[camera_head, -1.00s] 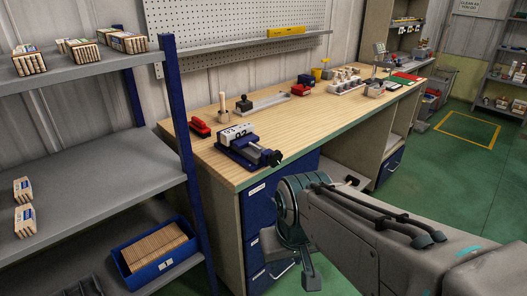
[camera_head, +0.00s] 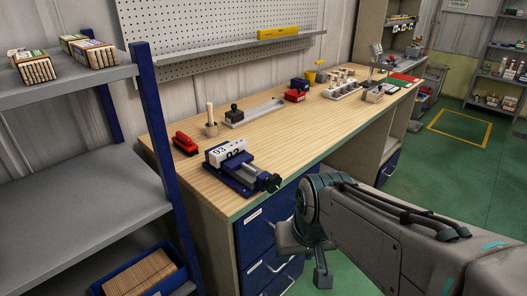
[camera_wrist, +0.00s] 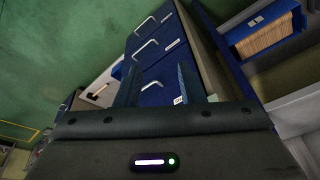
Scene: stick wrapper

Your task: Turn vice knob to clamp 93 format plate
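The blue vice (camera_head: 238,181) sits on the wooden workbench near its front left edge. A white plate marked 93 (camera_head: 219,152) lies in its jaws; another white piece marked 02 is beside it. Whether the jaws press on the plate I cannot tell. The dark vice knob (camera_head: 273,182) points toward the front edge of the bench. My gripper (camera_wrist: 160,78) is open and empty in the wrist view, its two fingers apart, facing the blue drawers. In the head view my arm's end hangs below the bench top, in front of the drawers, away from the knob.
A shelf rack (camera_head: 150,120) stands at the left, with a blue crate (camera_head: 177,257) low down. Green floor is free at the right.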

